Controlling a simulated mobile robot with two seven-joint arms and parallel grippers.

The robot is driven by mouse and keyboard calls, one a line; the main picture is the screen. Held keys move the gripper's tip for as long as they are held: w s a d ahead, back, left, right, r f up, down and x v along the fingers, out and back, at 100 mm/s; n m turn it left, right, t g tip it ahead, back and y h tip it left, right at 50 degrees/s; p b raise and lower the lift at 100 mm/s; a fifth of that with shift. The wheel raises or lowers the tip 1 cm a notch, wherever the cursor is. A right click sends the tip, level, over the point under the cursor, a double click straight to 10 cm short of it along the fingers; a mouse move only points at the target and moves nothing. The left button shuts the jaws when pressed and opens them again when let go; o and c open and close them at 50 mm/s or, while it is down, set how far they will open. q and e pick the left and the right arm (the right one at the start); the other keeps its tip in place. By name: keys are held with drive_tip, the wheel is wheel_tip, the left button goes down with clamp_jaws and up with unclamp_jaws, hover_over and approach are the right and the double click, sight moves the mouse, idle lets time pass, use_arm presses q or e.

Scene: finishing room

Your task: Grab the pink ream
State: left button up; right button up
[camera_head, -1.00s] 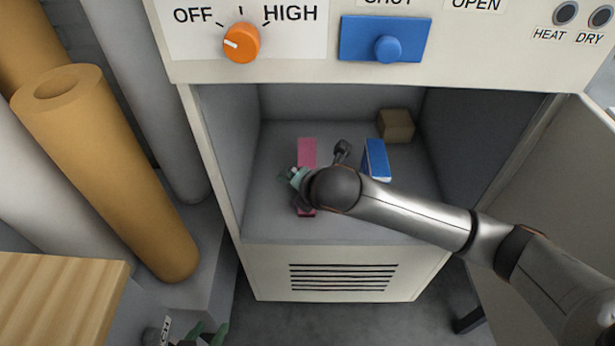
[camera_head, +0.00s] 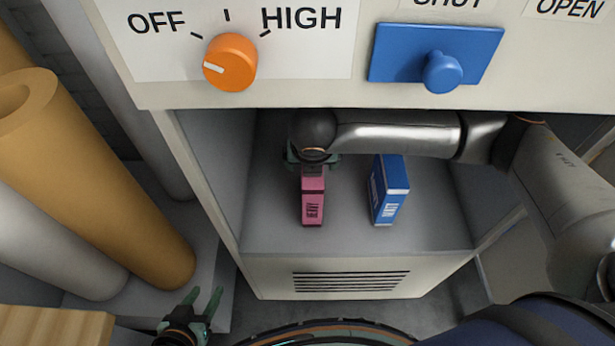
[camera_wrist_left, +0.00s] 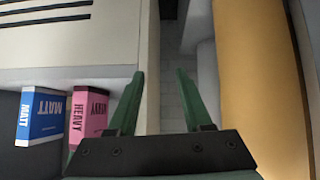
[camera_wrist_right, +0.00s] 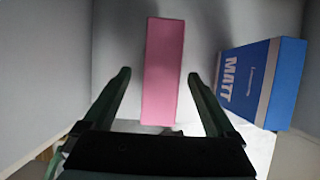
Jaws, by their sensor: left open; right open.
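The pink ream (camera_head: 313,200) stands on the floor of the cabinet's open compartment, its dark-lettered end facing out. My right gripper (camera_head: 313,161) is over its rear part, mostly hidden by its own wrist in the head view. In the right wrist view the pink ream (camera_wrist_right: 163,70) lies between the open fingers of my right gripper (camera_wrist_right: 160,74), with gaps on both sides. My left gripper (camera_head: 207,302) is open and empty, low outside the cabinet. The left wrist view shows the pink ream (camera_wrist_left: 88,112) left of the left gripper's open fingers (camera_wrist_left: 160,74).
A blue ream marked MATT (camera_head: 389,190) stands right of the pink one, with a gap between. The compartment's side walls and the panel above, with an orange knob (camera_head: 230,62) and blue slider (camera_head: 443,72), bound the space. A tan roll (camera_head: 95,180) stands at left.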

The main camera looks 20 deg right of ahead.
drive_tip(key=shift+b+x, duration=0.3)
drive_tip(key=shift+x, duration=0.75)
use_arm(q)
drive_tip(key=w+r+t+b, duration=0.1)
drive_tip(key=w+r+t, duration=0.3)
drive_tip(key=r, duration=0.3)
drive_tip(key=shift+w+a+r+m+h, duration=0.2)
drive_tip(key=shift+w+a+m+h, duration=0.15)
drive_tip(key=shift+w, duration=0.2)
use_arm(e)
drive_tip(key=x, duration=0.4)
drive_tip(key=shift+s+d+f, duration=0.1)
drive_tip(key=shift+f, duration=0.05)
use_arm(q)
drive_tip(key=shift+d+r, duration=0.1)
drive_tip(key=shift+r, duration=0.3)
use_arm(e)
drive_tip(key=shift+f, duration=0.25)
clamp_jaws()
drive_tip(key=shift+r, duration=0.15)
